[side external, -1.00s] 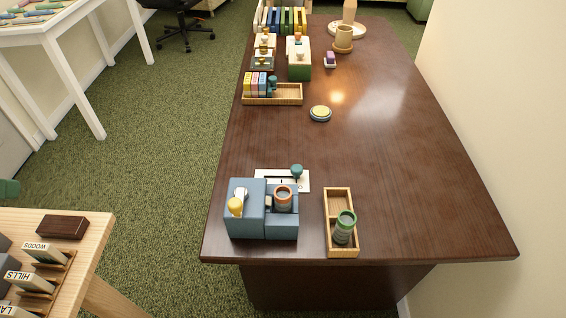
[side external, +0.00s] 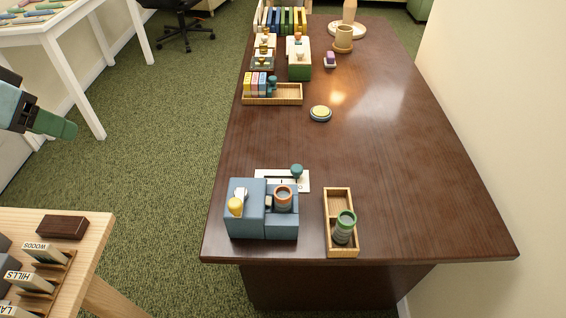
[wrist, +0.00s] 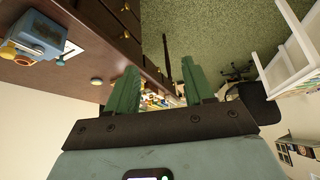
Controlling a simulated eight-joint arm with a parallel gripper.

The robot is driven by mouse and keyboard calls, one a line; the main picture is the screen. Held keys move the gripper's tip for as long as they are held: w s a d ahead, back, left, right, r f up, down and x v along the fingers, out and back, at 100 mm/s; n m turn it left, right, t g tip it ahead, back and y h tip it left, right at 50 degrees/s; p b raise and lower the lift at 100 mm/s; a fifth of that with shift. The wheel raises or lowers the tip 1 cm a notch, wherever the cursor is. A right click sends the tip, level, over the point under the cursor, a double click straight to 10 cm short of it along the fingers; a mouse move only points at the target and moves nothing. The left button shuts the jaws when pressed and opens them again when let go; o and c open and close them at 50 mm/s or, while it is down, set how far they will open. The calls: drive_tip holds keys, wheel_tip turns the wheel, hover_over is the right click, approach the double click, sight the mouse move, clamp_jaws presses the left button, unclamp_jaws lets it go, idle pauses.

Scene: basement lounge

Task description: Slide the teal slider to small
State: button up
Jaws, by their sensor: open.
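The teal slider knob (side external: 297,170) stands towards the right end of a white plate (side external: 262,174) with a dark slot, behind a blue box machine (side external: 247,205) on the brown table. The machine hides part of the plate, and I cannot read a "small" mark. In the wrist view, the teal knob (wrist: 60,58) and white plate (wrist: 73,48) show small at upper left, beside the blue machine (wrist: 40,38). My gripper (side external: 58,124), with green fingers, is at the left edge of the side view, well away from the table. In the wrist view, its fingers (wrist: 160,72) are apart and empty.
On the brown table (side external: 400,170) a wooden tray (side external: 340,248) holds a green-rimmed cylinder. A yellow button (side external: 320,113) and another tray (side external: 290,96) with coloured blocks and a teal knob stand farther back. The table's middle right is clear. A light wood table (side external: 92,228) stands at lower left.

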drive_tip(key=w+d+m+h, duration=0.15)
drive_tip(key=w+d, duration=0.35)
drive_tip(key=d, duration=0.5)
drive_tip(key=m+g, duration=0.3)
drive_tip(key=m, duration=0.2)
hover_over(296, 169)
drive_tip(key=s+a, duration=0.4)
wheel_tip(296, 169, down, 6)
drive_tip(key=x, duration=1.1)
drive_tip(key=shift+w+d+f, duration=0.25)
drive_tip(key=shift+w+d, duration=0.1)
clamp_jaws()
